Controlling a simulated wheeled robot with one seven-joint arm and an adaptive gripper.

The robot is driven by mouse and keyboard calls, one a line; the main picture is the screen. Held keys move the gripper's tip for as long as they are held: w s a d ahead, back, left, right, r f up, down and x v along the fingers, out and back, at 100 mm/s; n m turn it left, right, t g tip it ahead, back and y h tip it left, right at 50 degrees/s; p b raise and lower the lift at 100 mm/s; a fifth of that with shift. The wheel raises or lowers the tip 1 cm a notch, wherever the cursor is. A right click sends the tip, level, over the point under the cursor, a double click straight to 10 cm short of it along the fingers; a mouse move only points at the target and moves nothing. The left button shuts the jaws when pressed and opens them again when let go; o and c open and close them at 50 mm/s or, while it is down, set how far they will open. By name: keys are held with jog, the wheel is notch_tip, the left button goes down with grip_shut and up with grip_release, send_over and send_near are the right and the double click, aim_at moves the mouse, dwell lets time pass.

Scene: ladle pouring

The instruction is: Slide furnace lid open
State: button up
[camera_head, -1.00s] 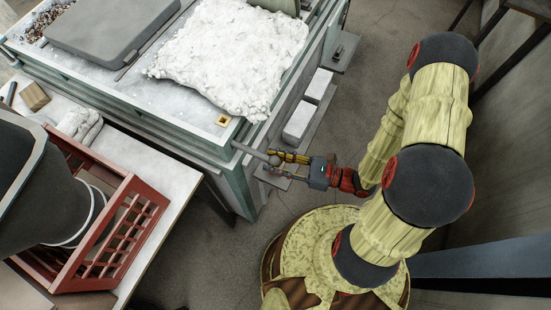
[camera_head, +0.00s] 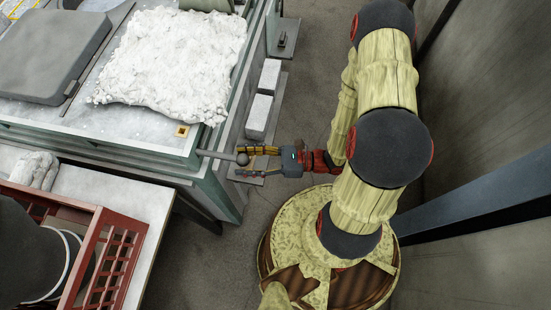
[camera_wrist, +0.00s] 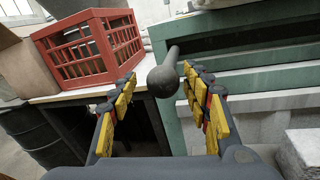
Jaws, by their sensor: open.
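The furnace bench has a teal-green frame (camera_head: 190,158). A dark grey flat slab with rounded corners (camera_head: 50,55), which looks like a lid, lies on its top at the left. A grey rod (camera_head: 216,154) with a dark ball knob (camera_head: 242,159) sticks out from the bench's near right corner. My gripper (camera_head: 239,162) is open, with its fingers pointing left and one on each side of the knob. In the wrist view the knob (camera_wrist: 163,80) sits between the separated yellow-and-black fingers (camera_wrist: 160,76), with a gap on both sides. How the rod joins the slab is hidden.
A rough white slab (camera_head: 170,60) lies on the bench top. A red slatted crate (camera_head: 112,262) stands on a white table at the lower left; it also shows in the wrist view (camera_wrist: 88,50). Pale blocks (camera_head: 259,115) sit beside the bench.

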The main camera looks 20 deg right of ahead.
jog(key=v, duration=1.1)
dwell(0.6)
notch_tip(320, 180, up, 17)
jog(key=w+d+n+g+h+b, duration=0.1)
jog(key=n+h+b, duration=1)
jog(key=n, duration=1.4)
jog(key=d+g+h, duration=0.1)
jog(key=h, duration=0.4)
jog(key=shift+d+f, duration=0.15)
jog(key=shift+w+d, duration=0.1)
jog(key=shift+w, duration=0.05)
